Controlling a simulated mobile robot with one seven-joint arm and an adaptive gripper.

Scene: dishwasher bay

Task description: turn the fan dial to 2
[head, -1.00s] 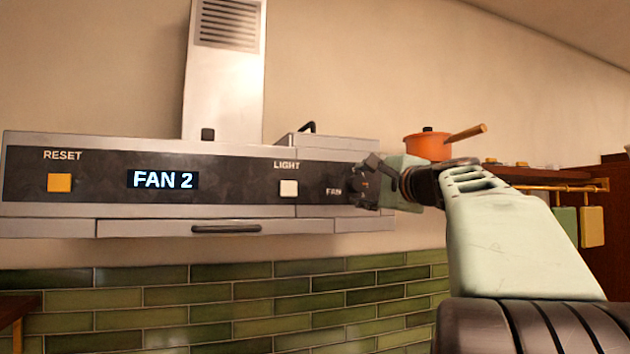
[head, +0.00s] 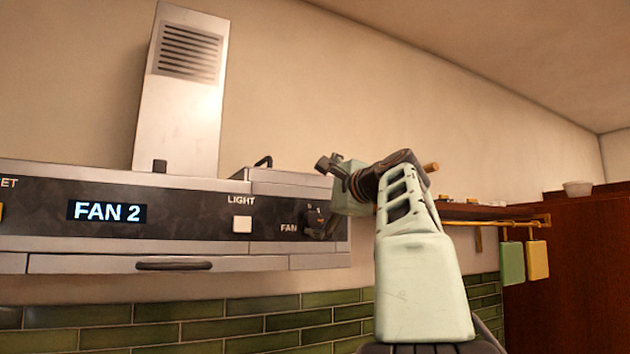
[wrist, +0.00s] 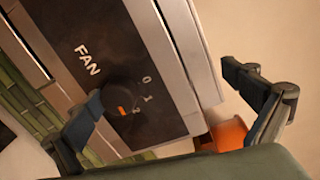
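The dark round fan dial (head: 315,222) sits at the right end of the range hood's black panel, partly hidden by my gripper in the head view. In the wrist view, the dial (wrist: 121,96) has its orange mark turned to the "2". The display (head: 107,212) reads "FAN 2".
The white LIGHT button (head: 242,224) is left of the dial. An orange pot (wrist: 229,134) is near the right finger in the wrist view. A shelf with a brass rail (head: 500,221) holds hanging green and yellow boards at right. The wall above the hood is clear.

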